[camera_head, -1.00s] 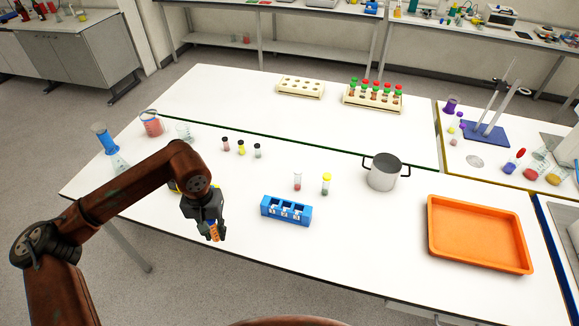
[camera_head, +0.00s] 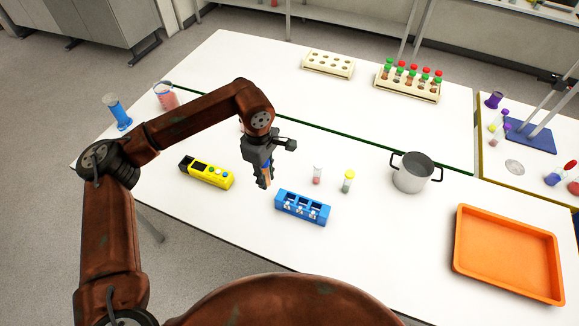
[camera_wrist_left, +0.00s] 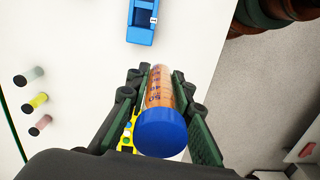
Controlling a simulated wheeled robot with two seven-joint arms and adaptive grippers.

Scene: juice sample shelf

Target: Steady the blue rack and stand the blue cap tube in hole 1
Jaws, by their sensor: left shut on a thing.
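My left gripper (camera_head: 264,184) is shut on the blue cap tube, just left of the rack and above the table. The tube has orange contents (camera_head: 267,172) and printed marks. In the left wrist view, the tube's blue cap (camera_wrist_left: 162,133) faces the camera between the fingers (camera_wrist_left: 157,95). The blue rack (camera_head: 302,207) stands on the white table with several openings and small white labels. No tube shows in it. One end of the rack shows in the left wrist view (camera_wrist_left: 140,36), beyond the tube and apart from it. My right gripper is not in view.
A yellow rack-like block (camera_head: 207,173) lies left of the gripper. A metal pot (camera_head: 411,173) and an orange tray (camera_head: 508,252) are to the right.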

